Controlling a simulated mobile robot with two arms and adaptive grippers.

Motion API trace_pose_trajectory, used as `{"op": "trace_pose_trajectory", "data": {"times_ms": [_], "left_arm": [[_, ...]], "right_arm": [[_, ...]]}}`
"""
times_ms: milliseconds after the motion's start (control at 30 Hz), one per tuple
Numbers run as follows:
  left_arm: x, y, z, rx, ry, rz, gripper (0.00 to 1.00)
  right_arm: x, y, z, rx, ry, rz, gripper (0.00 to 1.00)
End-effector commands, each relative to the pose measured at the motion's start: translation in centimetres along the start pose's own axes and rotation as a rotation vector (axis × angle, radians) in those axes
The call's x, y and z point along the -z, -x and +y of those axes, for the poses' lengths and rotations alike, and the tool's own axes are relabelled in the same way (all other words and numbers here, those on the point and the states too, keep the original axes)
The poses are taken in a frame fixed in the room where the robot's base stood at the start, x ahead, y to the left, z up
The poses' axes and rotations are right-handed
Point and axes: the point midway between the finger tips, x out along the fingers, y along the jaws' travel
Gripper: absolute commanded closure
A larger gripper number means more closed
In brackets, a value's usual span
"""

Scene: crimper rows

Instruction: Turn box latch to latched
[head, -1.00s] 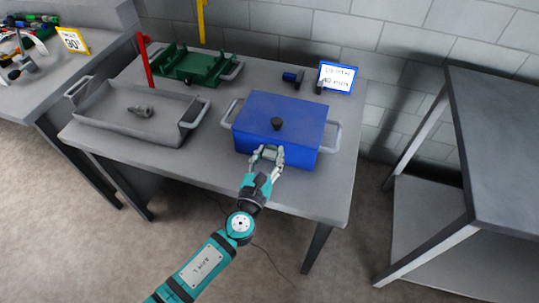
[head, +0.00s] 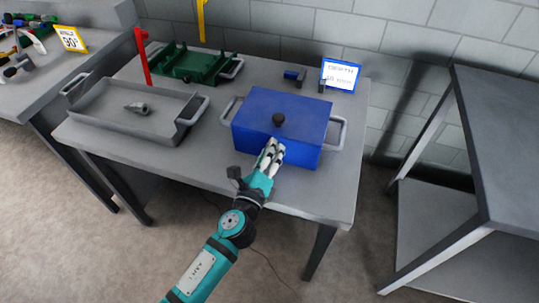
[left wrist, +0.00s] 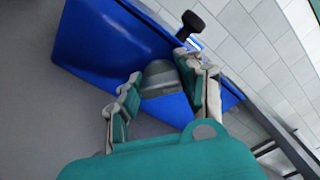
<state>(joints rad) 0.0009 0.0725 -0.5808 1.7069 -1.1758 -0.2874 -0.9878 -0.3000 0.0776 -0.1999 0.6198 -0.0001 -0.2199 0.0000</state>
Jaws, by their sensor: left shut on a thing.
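The blue box (head: 285,115) stands closed on the grey table, with a black knob (head: 278,119) on its lid. My left gripper (head: 271,150) is at the middle of the box's front face. In the left wrist view my left gripper (left wrist: 160,68) has one finger on each side of a grey latch (left wrist: 161,80) on the blue box (left wrist: 105,45) and is shut on it. The fingers hide the latch in the head view. I cannot tell which position the latch is in. My right gripper is not in view.
A grey tray (head: 101,126) with a small grey part (head: 137,108) lies left of the box on the table (head: 215,165). Behind are a green fixture (head: 190,68), a red post (head: 142,58) and a blue-framed sign (head: 340,76). A grey shelf unit (head: 490,130) stands at right.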

Motion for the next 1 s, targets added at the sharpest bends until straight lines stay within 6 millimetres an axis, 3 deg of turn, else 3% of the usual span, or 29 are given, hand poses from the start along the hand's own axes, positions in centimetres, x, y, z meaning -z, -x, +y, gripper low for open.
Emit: {"op": "trace_pose_trajectory", "data": {"times_ms": [500, 1000], "left_arm": [[0.1, 0.0, 0.3, -0.002, 0.455, 0.000, 0.95], [0.1, 0.0, 0.3, -0.001, 0.648, 0.000, 0.95]], "right_arm": [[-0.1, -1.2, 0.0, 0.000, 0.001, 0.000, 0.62], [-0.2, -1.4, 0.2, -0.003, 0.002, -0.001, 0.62]]}}
